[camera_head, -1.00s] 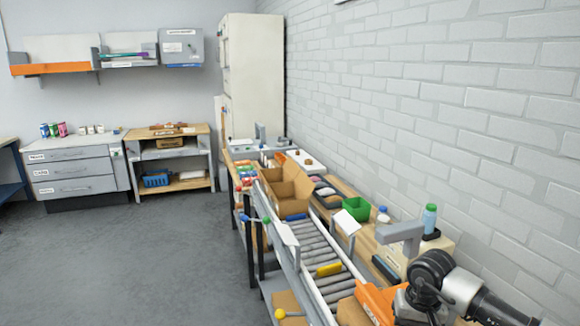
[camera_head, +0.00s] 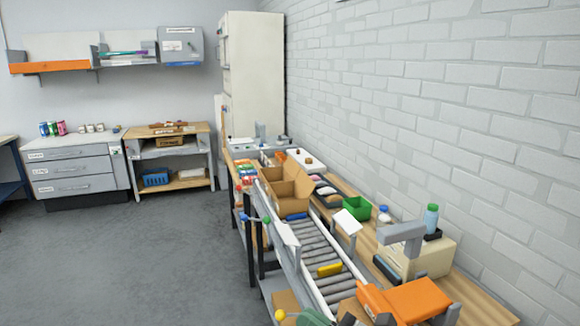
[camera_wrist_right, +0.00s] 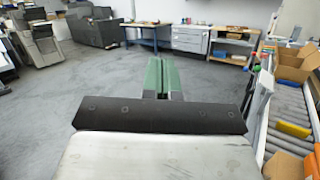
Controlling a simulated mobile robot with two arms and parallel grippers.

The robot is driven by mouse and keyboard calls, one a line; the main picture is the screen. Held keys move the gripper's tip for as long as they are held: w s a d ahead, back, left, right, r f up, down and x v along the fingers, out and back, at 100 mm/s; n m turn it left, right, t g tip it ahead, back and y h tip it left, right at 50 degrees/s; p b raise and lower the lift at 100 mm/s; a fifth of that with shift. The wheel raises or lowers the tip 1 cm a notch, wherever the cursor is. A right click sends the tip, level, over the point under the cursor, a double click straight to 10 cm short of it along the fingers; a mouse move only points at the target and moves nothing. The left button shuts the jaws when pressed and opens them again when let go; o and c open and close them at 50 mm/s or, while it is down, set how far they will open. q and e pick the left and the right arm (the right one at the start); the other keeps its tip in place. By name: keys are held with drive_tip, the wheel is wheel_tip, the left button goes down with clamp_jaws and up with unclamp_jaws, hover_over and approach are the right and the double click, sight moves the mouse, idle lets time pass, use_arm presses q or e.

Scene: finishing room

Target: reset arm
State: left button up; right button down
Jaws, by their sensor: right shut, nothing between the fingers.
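My right gripper (camera_wrist_right: 160,78) shows in the right wrist view with its green fingers together and nothing between them. It points out over open grey floor, to the left of the conveyor. In the head view only a green bit of the right gripper (camera_head: 315,317) shows at the bottom edge, beside the near end of the roller conveyor (camera_head: 313,250). My left gripper is in neither view.
A yellow item (camera_head: 330,269) lies on the rollers, with an open cardboard box (camera_head: 287,192) farther along. An orange piece (camera_head: 412,300) is at the near end. A bench with a green bin (camera_head: 357,209) runs along the brick wall. The floor (camera_head: 150,255) at left is clear.

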drive_tip(key=s+d+f+m+t+h, duration=0.15)
drive_tip(key=d+f+m+h, duration=0.5)
drive_tip(key=m, duration=0.95)
drive_tip(key=s+d+f+m+t+h, duration=0.1)
drive_tip(key=s+d+f+m+h, duration=0.25)
drive_tip(key=d+m+h, duration=1)
drive_tip(key=s+a+f+m+g+y, duration=0.1)
drive_tip(key=s+f+m+g, duration=0.5)
drive_tip(key=s, duration=0.4)
drive_tip(key=s+a+f+m+g+y, duration=0.2)
drive_tip(key=s+f+m+g, duration=0.25)
drive_tip(key=s+m, duration=0.4)
wheel_tip(320, 180, down, 28)
drive_tip(key=s+g, duration=0.1)
drive_tip(key=g, duration=0.1)
drive_tip(key=s+d+f+b, duration=0.1)
drive_tip(key=s+d+f, duration=0.2)
drive_tip(key=s+f, duration=1.2)
drive_tip(key=shift+s+f+n+g+h, duration=0.15)
drive_tip(key=shift+s+n+g+h, duration=0.15)
drive_tip(key=shift+s+n+g, duration=0.15)
drive_tip(key=c, duration=1.8)
unclamp_jaws()
drive_tip(key=shift+c, duration=0.2)
